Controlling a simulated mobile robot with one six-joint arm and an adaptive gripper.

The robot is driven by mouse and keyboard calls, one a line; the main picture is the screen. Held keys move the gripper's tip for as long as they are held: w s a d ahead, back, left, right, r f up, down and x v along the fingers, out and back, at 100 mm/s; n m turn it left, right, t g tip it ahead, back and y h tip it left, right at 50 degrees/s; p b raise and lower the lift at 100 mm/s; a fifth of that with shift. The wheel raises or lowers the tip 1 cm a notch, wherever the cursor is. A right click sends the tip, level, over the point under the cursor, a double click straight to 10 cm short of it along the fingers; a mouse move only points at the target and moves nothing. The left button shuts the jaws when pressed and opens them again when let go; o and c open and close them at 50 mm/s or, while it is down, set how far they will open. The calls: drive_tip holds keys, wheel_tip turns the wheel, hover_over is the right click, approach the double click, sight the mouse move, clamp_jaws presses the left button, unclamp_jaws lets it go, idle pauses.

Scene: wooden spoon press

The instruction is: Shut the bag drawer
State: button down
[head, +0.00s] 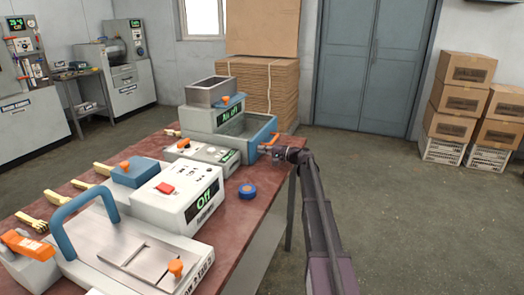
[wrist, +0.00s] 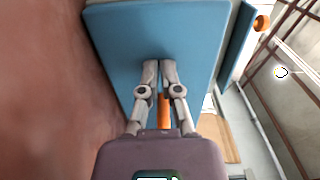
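The bag drawer (head: 262,134) is a blue-walled tray pulled out from the right side of a blue and white machine (head: 212,120). Its grey inside shows from above. An orange handle (head: 269,142) is on its outer side, by my gripper (head: 277,153). In the wrist view, the blue drawer panel (wrist: 190,35) fills the middle. My gripper (wrist: 160,65) has its fingertips together against or just in front of this panel, with nothing visible between the tips. An orange bar (wrist: 164,112) shows between the finger linkages. Whether the tips touch the panel is unclear.
The red-brown table (head: 245,212) also holds a white machine reading "Off" (head: 180,195), a blue tape roll (head: 247,191) and several wooden utensils (head: 30,221). A stack of flat cardboard (head: 265,80) stands behind. Boxes (head: 465,100) are at right; the floor between is clear.

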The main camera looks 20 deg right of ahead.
drive_tip(key=v, duration=1.4)
drive_tip(key=shift+s, duration=0.15)
